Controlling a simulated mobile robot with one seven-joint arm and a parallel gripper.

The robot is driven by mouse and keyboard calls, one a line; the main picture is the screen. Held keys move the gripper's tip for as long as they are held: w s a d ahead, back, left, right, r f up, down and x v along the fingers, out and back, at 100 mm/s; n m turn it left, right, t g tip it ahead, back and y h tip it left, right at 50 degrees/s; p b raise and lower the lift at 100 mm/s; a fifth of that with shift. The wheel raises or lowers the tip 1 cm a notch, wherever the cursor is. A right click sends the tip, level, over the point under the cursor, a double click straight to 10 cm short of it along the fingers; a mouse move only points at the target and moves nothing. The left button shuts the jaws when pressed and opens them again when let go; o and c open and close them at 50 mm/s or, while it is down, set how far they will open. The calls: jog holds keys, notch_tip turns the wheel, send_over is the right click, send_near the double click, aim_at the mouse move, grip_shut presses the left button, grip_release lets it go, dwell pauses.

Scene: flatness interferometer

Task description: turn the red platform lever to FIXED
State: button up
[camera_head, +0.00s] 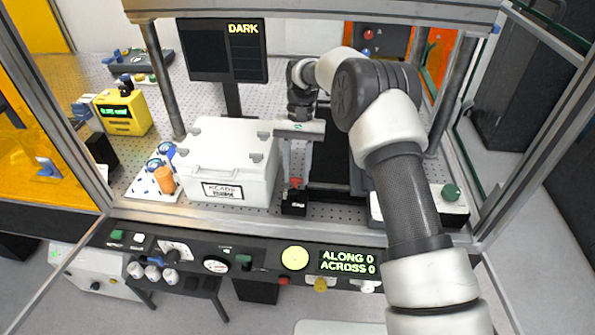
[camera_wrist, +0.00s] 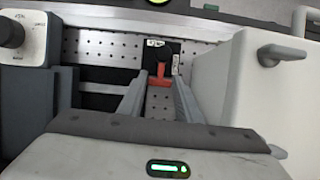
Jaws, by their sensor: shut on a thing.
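The red platform lever (camera_head: 295,183) stands on a small black block (camera_head: 294,205) on the perforated bench, just right of the white box. In the wrist view the red lever (camera_wrist: 160,76) sits between the tips of my gripper (camera_wrist: 158,90), with its black block (camera_wrist: 157,50) beyond. My gripper (camera_head: 294,180) points down at the lever from above, its fingers closed around the lever's upper part. Small labels beside the block are too small to read. The lever's exact contact with each finger is partly hidden.
A large white box (camera_head: 228,160) stands close on the left. A monitor (camera_head: 222,55) shows DARK. Metal posts and a frame surround the bench.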

jog(key=o, duration=1)
jog(key=shift+o, duration=0.2)
jog(key=p+v, duration=0.1)
jog(key=v, duration=1.1)
